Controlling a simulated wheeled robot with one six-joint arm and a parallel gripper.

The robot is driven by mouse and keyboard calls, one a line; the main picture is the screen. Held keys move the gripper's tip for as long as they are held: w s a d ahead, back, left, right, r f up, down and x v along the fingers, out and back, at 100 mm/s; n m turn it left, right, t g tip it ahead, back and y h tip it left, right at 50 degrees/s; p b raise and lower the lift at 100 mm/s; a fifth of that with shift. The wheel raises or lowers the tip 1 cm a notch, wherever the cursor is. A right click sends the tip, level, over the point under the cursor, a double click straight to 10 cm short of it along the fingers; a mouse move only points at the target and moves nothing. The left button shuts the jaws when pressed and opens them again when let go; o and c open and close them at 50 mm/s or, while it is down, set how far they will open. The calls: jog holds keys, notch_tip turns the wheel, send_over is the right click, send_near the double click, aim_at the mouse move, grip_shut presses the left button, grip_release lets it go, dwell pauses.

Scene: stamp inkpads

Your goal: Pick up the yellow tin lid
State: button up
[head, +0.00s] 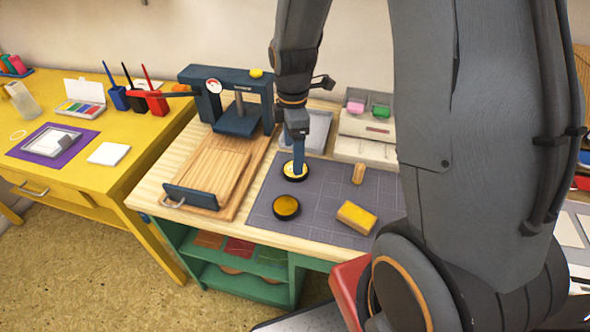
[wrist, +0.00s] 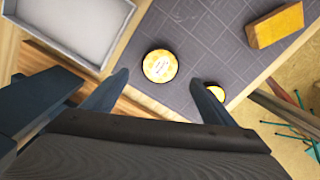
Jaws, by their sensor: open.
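The yellow tin lid (wrist: 160,66) is a round yellow disc with a patterned, printed top and a dark rim. It lies flat on the grey cutting mat. In the head view the lid (head: 287,170) is partly hidden behind my gripper (head: 298,172). In the wrist view my gripper (wrist: 159,80) is open, with the lid showing between and just beyond its fingertips. Nothing is held. I cannot tell how high the fingertips are above the mat. A round dark tin with a yellow pad (head: 286,207) lies nearer the table's front edge; the right finger partly hides it in the wrist view (wrist: 216,92).
A yellow block (head: 356,217) and a small wooden piece (head: 359,173) lie on the grey mat (head: 322,212). A blue press (head: 237,105) with a wooden board stands left. A grey tray (wrist: 75,25) lies behind the lid. Bare mat surrounds the lid.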

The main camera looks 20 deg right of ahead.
jog(key=shift+f+p, duration=0.55)
jog(key=shift+f, duration=2.25)
jog(key=shift+c, duration=0.4)
jog(key=c, duration=1)
